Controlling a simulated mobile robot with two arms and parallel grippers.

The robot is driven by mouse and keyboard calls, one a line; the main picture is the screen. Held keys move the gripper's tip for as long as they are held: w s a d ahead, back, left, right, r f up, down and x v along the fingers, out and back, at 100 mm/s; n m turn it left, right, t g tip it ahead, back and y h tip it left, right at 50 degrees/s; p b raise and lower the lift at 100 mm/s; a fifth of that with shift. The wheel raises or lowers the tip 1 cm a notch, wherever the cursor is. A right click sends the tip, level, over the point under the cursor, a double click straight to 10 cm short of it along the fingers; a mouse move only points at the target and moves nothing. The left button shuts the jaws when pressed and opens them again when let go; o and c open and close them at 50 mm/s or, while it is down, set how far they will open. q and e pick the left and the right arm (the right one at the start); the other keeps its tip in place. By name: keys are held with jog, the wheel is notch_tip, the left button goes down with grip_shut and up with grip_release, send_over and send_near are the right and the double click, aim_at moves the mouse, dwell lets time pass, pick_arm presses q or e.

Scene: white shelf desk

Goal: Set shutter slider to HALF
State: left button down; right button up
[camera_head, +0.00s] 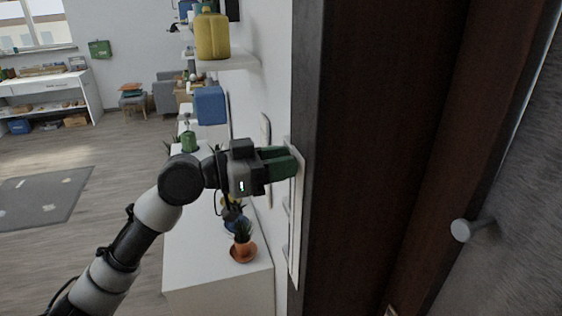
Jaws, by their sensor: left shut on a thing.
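The shutter slider's tall, narrow white plate (296,232) is mounted on the wall beside the dark door frame, seen almost edge-on. My left gripper (290,164) reaches in from the left with its green fingers against the upper part of this plate. It is shut on the slider's handle, which the fingers hide. Any position marks on the plate cannot be read from this angle. My right gripper is not in view.
A white cabinet (190,262) stands below my left arm, with a potted plant (243,248) on it near the wall. A yellow canister (212,37) and a blue container (210,105) are farther back. A dark brown door (385,140) fills the right side.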

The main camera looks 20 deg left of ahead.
pick_arm(q)
notch_tip(320, 180, down, 15)
jog(key=b, duration=1.3)
jog(key=shift+f, duration=0.15)
jog(key=c, duration=0.8)
grip_release()
jog(key=shift+r, duration=0.2)
jog(key=shift+c, duration=0.2)
jog(key=shift+a, duration=0.15)
jog(key=b, duration=0.5)
send_near(294, 224)
jog(key=v, duration=0.3)
jog(key=shift+s+a+f, duration=0.1)
jog(key=shift+a, duration=0.15)
